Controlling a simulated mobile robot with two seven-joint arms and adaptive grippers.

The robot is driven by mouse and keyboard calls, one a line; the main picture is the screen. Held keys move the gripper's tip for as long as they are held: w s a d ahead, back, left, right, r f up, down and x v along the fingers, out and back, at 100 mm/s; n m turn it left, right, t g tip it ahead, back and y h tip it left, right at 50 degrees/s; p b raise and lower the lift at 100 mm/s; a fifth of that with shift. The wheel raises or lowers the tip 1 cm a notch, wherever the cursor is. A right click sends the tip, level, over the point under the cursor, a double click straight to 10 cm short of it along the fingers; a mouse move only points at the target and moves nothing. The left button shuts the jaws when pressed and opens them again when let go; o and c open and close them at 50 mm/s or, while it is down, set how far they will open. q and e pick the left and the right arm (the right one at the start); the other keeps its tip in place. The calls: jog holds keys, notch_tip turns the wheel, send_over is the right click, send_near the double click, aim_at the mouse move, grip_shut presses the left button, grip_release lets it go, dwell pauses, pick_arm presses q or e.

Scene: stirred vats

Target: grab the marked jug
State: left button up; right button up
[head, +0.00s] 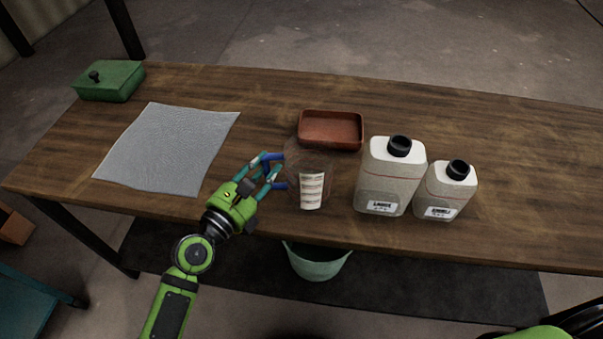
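The marked jug (313,188) is clear, with a pale strip of measuring marks on its front. It stands upright on the wooden table (260,103), near the front edge. My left gripper (277,171) is at the jug's left side, its blue fingertips spread and pointing at it. The fingers look open with nothing between them. I cannot tell whether a fingertip touches the jug. My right gripper is not in view.
Two white jugs with black caps, a larger one (388,180) and a smaller one (443,194), stand right of the marked jug. A brown tray (331,116) lies behind it. A grey cloth (167,150) and green box (110,82) are left. A pale green bucket (317,265) is below the table edge.

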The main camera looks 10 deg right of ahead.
pick_arm(q)
jog(key=shift+w+d, duration=0.3)
grip_shut()
jog(key=shift+r, duration=0.1)
